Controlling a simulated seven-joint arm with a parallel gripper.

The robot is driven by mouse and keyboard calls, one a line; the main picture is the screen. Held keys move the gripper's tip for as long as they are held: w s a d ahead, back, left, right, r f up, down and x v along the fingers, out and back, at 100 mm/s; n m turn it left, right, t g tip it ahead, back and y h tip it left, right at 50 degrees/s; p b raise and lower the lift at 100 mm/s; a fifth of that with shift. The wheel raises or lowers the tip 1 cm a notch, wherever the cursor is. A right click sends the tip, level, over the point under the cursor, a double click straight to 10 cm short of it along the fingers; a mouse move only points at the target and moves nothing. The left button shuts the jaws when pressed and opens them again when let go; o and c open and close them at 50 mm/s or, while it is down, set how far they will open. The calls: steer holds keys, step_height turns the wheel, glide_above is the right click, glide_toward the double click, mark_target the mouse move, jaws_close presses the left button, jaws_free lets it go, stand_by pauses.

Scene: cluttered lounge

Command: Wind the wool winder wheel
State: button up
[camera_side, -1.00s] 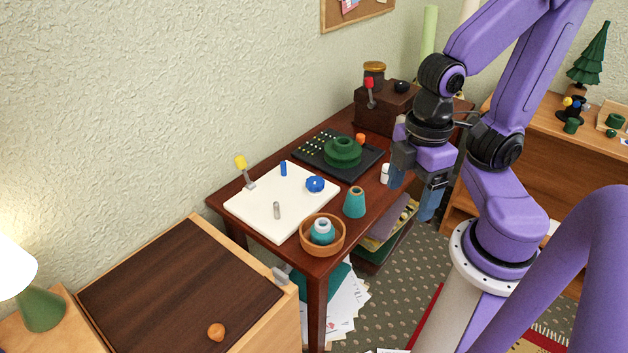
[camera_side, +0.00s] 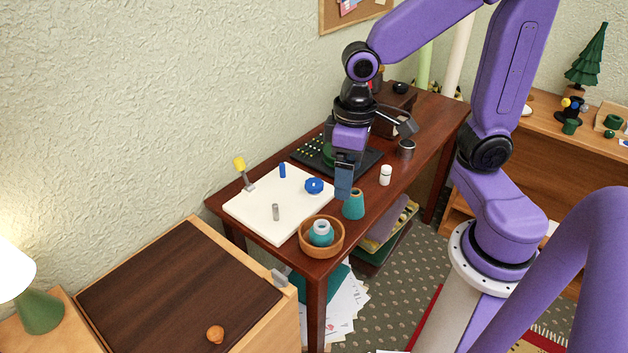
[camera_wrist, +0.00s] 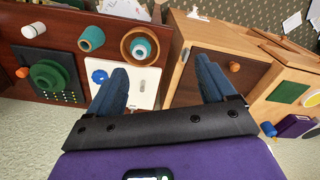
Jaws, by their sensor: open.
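A green stepped wheel (camera_wrist: 47,75) with an orange knob (camera_wrist: 22,72) sits on a black panel (camera_side: 367,164) with rows of yellow dots. In the side view my gripper mostly hides the wheel. A white board (camera_side: 262,219) beside it carries a blue round knob (camera_side: 314,186), a blue peg, a grey peg and a yellow-tipped lever (camera_side: 240,165). I cannot tell which round part is the winder wheel. My gripper (camera_side: 343,192) points down, open and empty, above the table between the black panel and a teal cone (camera_side: 353,206). Its spread fingers (camera_wrist: 160,68) also show in the wrist view.
A wooden bowl (camera_side: 305,240) with a teal cone inside stands at the table's near corner. A white spool (camera_side: 385,176) and a dark round pot (camera_side: 405,149) stand near the right edge. A cabinet (camera_side: 180,285) with an orange knob stands at front left.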

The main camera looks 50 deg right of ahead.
steer(key=w+d+f+m, duration=0.2)
steer(key=w+d+m, duration=0.3)
steer(key=w+m, duration=0.6)
steer(key=m, duration=0.7)
glide_toward(314, 182)
step_height(314, 182, down, 9)
steer(key=shift+w+a+f, duration=0.1)
steer(key=shift+a, duration=0.05)
steer(key=c, duration=1.1)
steer(key=shift+o, duration=0.2)
